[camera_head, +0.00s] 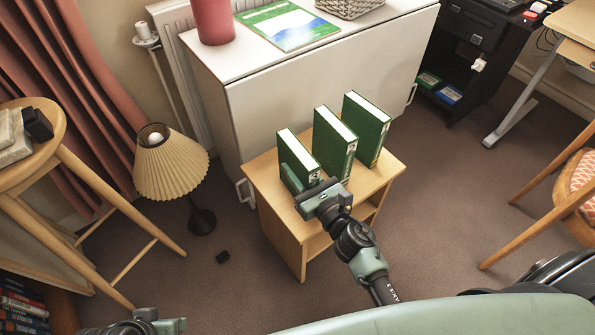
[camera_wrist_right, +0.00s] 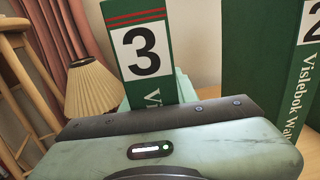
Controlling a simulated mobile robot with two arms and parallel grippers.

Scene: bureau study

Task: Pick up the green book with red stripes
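Three green books stand upright on a small wooden cabinet (camera_head: 376,176) in the head view. The middle book (camera_head: 334,145) also shows at the wrist view's right edge (camera_wrist_right: 285,60). The right book (camera_head: 367,128) stands beyond it. My left gripper (camera_head: 158,322) is cut off at the bottom left.
A white cabinet (camera_head: 285,100) stands right behind the wooden one. A pleated lamp (camera_head: 172,165) and a round stool (camera_head: 45,165) are on the left. A chair (camera_head: 570,205) is on the right. Carpet on both sides is mostly clear.

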